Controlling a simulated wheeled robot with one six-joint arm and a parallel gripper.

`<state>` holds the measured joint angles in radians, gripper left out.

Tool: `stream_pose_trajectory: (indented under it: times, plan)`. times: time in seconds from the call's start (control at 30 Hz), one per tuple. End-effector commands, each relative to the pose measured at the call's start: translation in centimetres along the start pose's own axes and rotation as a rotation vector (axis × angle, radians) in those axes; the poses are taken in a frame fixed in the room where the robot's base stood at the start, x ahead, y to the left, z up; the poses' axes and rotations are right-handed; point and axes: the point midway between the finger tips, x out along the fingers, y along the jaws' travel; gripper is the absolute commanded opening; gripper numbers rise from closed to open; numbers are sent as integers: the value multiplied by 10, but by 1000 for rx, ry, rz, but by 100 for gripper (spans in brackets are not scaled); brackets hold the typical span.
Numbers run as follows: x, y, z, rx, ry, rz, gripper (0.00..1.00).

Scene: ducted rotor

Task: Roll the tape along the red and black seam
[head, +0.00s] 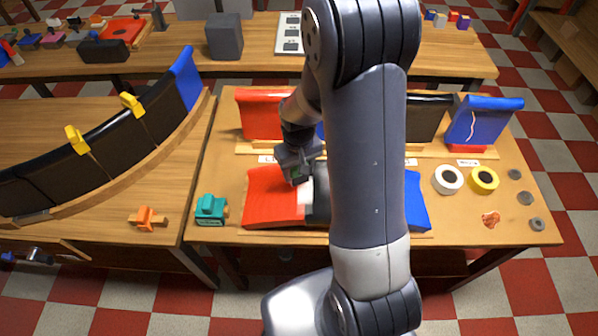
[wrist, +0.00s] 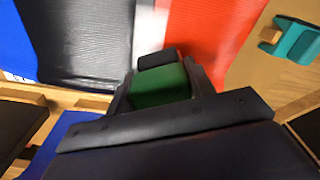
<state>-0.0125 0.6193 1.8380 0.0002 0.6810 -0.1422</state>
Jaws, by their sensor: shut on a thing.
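The red panel (head: 268,195) and the black panel (head: 320,193) lie side by side on the right-hand table, with a blue panel (head: 416,200) to the right. A white tape strip (head: 305,194) runs along the red and black seam; it also shows in the wrist view (wrist: 150,27). My gripper (head: 297,172) is over the far part of the seam. It is shut on a green-handled roller (wrist: 160,86) with a dark head (wrist: 157,57). The head is at the strip, but I cannot tell whether it touches. My arm hides part of the black panel.
A teal clamp (head: 210,208) stands left of the red panel. A white-ringed roll (head: 448,187), a yellow roll (head: 484,187) and grey discs (head: 525,198) lie to the right. Upright panels, one red (head: 262,115) and one blue (head: 482,120), stand behind.

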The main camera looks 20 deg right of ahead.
Motion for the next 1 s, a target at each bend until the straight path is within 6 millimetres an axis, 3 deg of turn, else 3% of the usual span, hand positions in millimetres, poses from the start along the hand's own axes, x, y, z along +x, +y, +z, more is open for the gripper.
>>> stream_pose_trajectory:
  times: [0.53, 1.0]
  plan:
    - [-51, -1, -2, 1, -2, 0, 26]
    - [-55, -1, -2, 1, -3, 0, 26]
